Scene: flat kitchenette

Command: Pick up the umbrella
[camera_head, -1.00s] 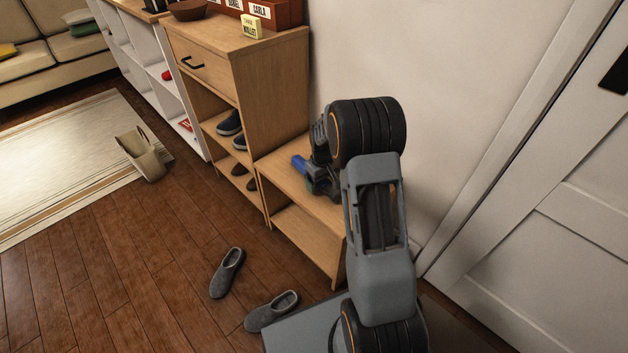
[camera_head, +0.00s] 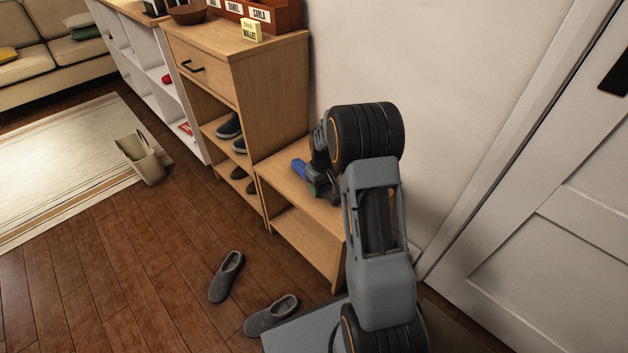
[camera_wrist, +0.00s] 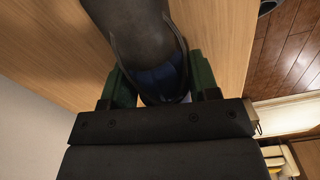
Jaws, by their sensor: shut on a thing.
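My gripper (camera_wrist: 160,78) is at the low wooden bench (camera_head: 283,172). My arm hides the rest there. I cannot tell whether it touches the wood.
A taller wooden cabinet (camera_head: 278,85) with a drawer and shoes stands left of the bench. The wall and a white door (camera_head: 560,230) are to the right. Two grey slippers (camera_head: 227,277) lie on the floor in front. A beige basket (camera_head: 148,167) stands by the rug.

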